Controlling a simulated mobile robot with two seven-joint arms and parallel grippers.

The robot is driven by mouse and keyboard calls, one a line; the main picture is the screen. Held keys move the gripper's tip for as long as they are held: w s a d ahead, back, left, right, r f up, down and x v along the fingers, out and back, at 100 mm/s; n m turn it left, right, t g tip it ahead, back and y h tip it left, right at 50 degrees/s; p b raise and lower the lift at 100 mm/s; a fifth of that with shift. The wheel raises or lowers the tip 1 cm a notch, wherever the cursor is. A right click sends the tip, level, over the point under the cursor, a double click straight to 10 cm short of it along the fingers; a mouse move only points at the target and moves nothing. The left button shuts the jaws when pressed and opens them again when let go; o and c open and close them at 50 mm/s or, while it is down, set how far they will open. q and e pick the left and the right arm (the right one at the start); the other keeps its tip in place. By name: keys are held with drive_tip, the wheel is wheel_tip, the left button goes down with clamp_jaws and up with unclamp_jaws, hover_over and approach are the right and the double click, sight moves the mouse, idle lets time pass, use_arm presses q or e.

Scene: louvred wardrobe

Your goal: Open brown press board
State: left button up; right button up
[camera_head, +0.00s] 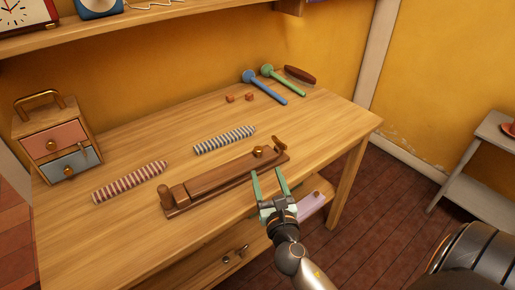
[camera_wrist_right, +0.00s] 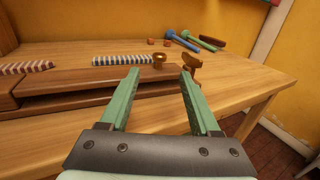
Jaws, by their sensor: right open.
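The brown press board (camera_head: 222,182) lies closed along the front of the wooden table, a long dark wooden piece with a block at its left end. In the right wrist view the board (camera_wrist_right: 85,82), the knob (camera_wrist_right: 160,61) and the turn piece (camera_wrist_right: 192,62) show just beyond the fingers. My right gripper (camera_head: 268,171) is open and empty at the front right of the board; its green fingers (camera_wrist_right: 159,73) point towards the knob end. My left gripper is out of view.
Red-striped (camera_head: 129,182) and blue-striped (camera_head: 224,140) rods lie behind the board. A small drawer box (camera_head: 57,138) stands at the left. Blue (camera_head: 264,87) and green (camera_head: 288,83) mallets, a brush (camera_head: 300,75) and small blocks (camera_head: 240,98) lie at the back. A shelf (camera_head: 140,20) overhangs the table.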

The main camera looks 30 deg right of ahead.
sight(259, 151)
drive_tip(key=x, duration=1.1)
drive_tip(key=shift+w, duration=0.25)
clamp_jaws()
idle(1.0)
